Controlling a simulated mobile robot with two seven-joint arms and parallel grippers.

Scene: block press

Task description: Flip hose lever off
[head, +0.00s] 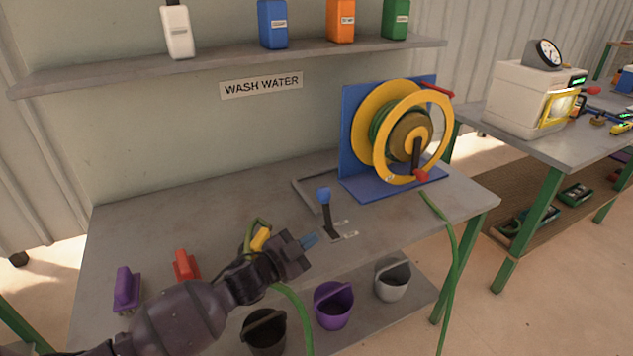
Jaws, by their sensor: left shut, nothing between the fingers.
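The hose lever (327,218) is a dark stick with a blue knob on top. It stands nearly upright on a plate on the grey bench, in front of the hose reel. Two small pale labels lie to the right of its base; their text is too small to read. My left gripper (310,241) has blue fingertips, shut and empty, just left of the lever's base in the picture. Whether it touches the lever I cannot tell. The yellow hose reel (363,120) with green hose stands on a blue frame behind the lever. My right gripper is not in view.
A yellow nozzle (260,239) with green hose is partly behind my left wrist. Red (186,267) and purple (126,288) handled items stand at the bench's left. Buckets, including a purple one (333,307), sit on a lower shelf. A wall shelf (130,72) holds several bottles.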

